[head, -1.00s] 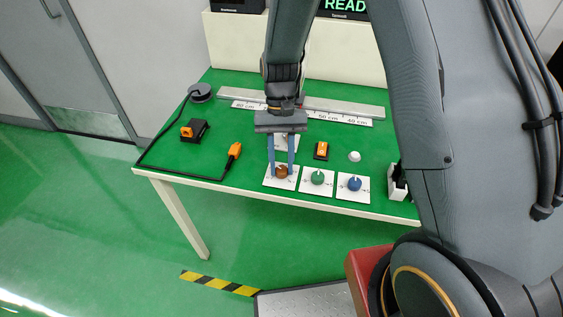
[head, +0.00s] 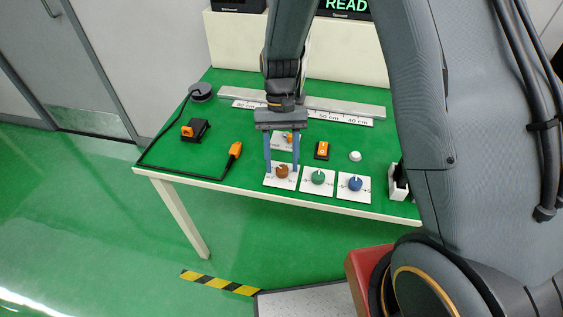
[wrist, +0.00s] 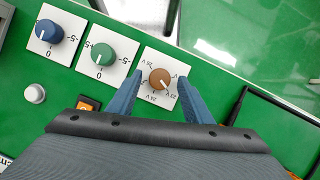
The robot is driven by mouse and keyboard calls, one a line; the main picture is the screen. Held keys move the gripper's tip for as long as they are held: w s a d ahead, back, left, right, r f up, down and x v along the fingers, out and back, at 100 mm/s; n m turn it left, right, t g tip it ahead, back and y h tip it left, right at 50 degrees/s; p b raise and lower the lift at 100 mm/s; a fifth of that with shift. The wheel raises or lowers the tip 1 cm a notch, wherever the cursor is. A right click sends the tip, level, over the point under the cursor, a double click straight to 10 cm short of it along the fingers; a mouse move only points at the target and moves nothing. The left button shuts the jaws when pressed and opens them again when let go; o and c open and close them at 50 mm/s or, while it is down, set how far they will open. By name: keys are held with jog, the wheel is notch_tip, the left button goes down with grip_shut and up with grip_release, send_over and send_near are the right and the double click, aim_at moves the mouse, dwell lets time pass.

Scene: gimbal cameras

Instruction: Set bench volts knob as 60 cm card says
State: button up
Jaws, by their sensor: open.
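The brown volts knob (head: 282,171) sits on a white plate at the front left of the row on the green bench. In the wrist view the brown knob (wrist: 160,78) has a pale pointer mark and several "V" labels around it. My gripper (head: 282,170) is open, with its blue fingers on either side of this knob. In the wrist view the open fingers (wrist: 160,82) stand apart from the knob, with gaps on both sides.
A green knob (head: 318,177) and a blue knob (head: 355,183) stand to the right on their own plates. Behind them are an orange switch (head: 322,150) and a white button (head: 355,156). An orange connector (head: 235,149) on a black cable lies to the left. A screen (head: 345,7) shows "READ".

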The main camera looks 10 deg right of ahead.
jog(key=b+v, duration=0.1)
jog(key=v, duration=0.6)
jog(key=shift+r, duration=0.15)
jog(key=s+d+r+t, duration=0.4)
jog(key=s+d+t, duration=0.1)
jog(key=s+d, duration=0.6)
jog(key=shift+s+d+n, duration=0.15)
jog(key=shift+d+n, duration=0.25)
jog(key=shift+d, duration=0.2)
jog(key=shift+r, duration=0.15)
